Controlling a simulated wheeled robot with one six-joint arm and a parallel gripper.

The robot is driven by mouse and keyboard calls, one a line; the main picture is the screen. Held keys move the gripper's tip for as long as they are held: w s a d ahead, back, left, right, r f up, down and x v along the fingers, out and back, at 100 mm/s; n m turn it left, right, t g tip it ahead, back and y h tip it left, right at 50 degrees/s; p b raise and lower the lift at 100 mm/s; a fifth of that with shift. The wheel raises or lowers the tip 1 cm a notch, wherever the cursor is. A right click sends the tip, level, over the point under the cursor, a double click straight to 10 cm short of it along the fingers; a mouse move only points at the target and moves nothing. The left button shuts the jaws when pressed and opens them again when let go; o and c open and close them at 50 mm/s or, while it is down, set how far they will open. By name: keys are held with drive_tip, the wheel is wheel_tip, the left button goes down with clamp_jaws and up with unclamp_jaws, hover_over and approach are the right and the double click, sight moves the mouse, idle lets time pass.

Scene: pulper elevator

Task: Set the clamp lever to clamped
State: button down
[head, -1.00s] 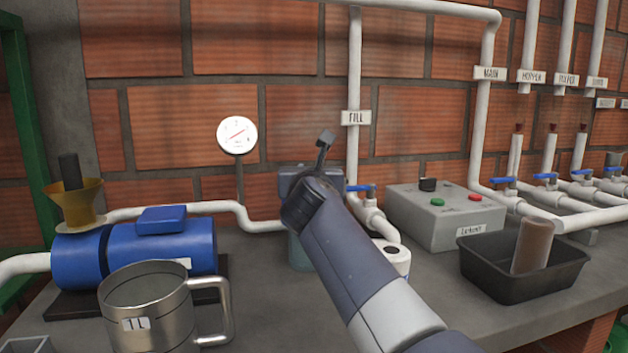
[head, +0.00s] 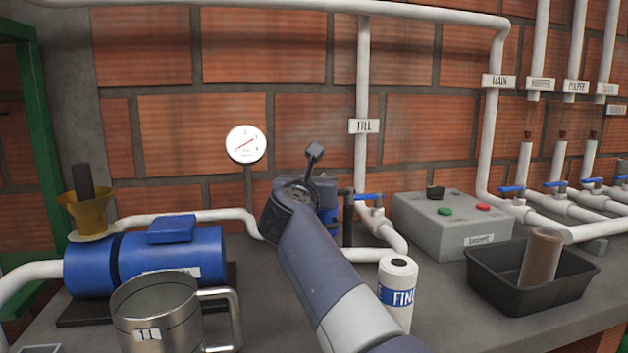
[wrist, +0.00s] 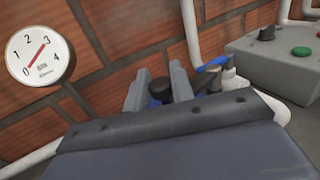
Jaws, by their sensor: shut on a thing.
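My gripper (wrist: 158,82) shows in the wrist view as two grey fingers on either side of a black round knob, which I take to be the end of the clamp lever (wrist: 160,90). A blue part shows just below the knob. The gripper is shut on it. In the head view my arm hides the fingers and most of the blue-topped unit (head: 326,192) behind them. I cannot read the lever's position there.
A blue-handled fill valve (head: 368,197) and a white FINE cartridge (head: 398,290) are close to the right. A grey control box (head: 445,225) and black tray (head: 530,280) stand farther right. A blue pump (head: 160,255) and steel jug (head: 165,310) stand left.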

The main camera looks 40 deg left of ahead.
drive_tip(key=c, duration=1.3)
unclamp_jaws()
drive_tip(key=shift+o, duration=0.2)
drive_tip(key=v, duration=1)
drive_tip(key=shift+s+d+b, duration=0.2)
drive_tip(key=shift+s+b, duration=0.15)
drive_tip(key=shift+c, duration=0.4)
